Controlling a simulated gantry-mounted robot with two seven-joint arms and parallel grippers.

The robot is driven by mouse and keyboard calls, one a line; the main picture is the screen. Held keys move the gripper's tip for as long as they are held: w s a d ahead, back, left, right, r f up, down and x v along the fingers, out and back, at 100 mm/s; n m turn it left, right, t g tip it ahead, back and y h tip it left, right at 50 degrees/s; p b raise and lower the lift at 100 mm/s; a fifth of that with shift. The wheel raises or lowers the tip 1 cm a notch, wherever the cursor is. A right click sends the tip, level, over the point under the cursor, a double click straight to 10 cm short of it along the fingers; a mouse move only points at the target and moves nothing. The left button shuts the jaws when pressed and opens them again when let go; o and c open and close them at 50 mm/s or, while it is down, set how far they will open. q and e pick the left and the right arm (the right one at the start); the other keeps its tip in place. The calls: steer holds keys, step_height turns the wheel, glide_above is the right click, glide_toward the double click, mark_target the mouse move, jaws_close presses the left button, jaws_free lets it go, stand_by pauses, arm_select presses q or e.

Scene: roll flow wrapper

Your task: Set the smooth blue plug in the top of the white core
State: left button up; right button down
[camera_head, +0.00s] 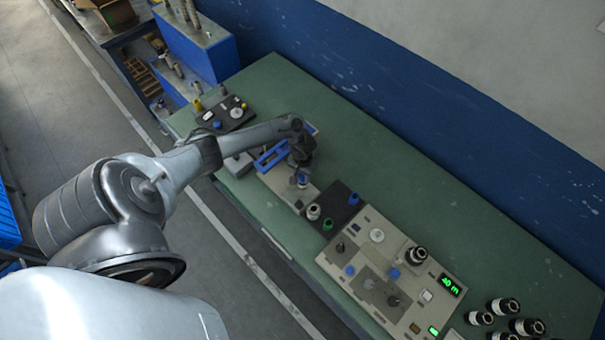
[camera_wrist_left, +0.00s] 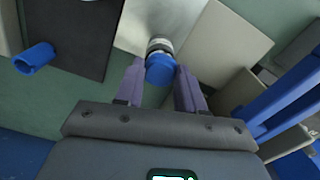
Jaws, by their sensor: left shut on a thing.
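My left gripper (camera_head: 301,168) points down over the light plate and is shut on a blue plug (camera_wrist_left: 159,72). In the left wrist view, the plug sits between the two fingertips (camera_wrist_left: 160,78). A white core (camera_wrist_left: 160,45) with a dark band shows just beyond the plug, in line with it and standing on the plate. The plug's end overlaps the core in this view; I cannot tell how deep it sits. In the head view, the gripper hides most of both. My right gripper is not in view.
A dark mat (camera_head: 343,218) beside the plate holds another blue piece (camera_head: 354,199), a white-topped roll (camera_head: 313,212) and a green piece (camera_head: 328,224). A blue rack (camera_head: 271,157) stands close to the gripper. A control panel (camera_head: 370,285) and several black-and-white rolls lie farther right.

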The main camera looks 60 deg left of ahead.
arm_select(q)
steer(key=o, duration=1.6)
steer(key=shift+c, duration=0.2)
steer(key=shift+r, duration=0.1)
step_height(320, 180, up, 2)
steer(key=p, duration=0.3)
steer(key=shift+r, duration=0.25)
step_height(320, 180, up, 5)
steer(key=p, duration=0.6)
steer(key=shift+r+p, duration=0.2)
steer(key=shift+p, duration=0.15)
steer(key=shift+f, duration=0.1)
